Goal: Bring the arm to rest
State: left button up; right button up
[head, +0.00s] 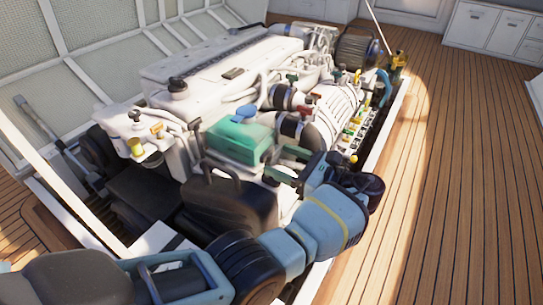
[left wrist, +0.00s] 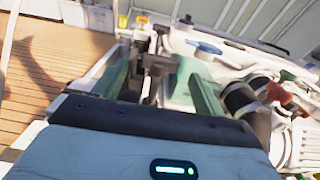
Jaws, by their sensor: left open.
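My left arm comes in from the bottom left of the head view and bends over the near side of the white engine (head: 215,65). My left gripper (head: 284,165) has green fingers. It is open, beside a teal box (head: 240,140) with a blue handle (head: 243,113) on top. In the left wrist view the gripper (left wrist: 155,78) shows its two green fingers apart, with dark engine fittings visible between and beyond them. I cannot tell whether the fingers touch anything. The blue handle (left wrist: 205,47) also shows beyond the fingers. My right gripper is not in view.
Black hoses (head: 292,98), pipes and a row of coloured valves (head: 358,125) crowd the engine near the gripper. A raised hatch panel (head: 100,40) stands at the left. The wooden deck (head: 460,170) on the right is clear, with white cabinets (head: 490,28) at the back.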

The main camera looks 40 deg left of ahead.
pick_arm(q)
jog(key=shift+d, duration=0.5)
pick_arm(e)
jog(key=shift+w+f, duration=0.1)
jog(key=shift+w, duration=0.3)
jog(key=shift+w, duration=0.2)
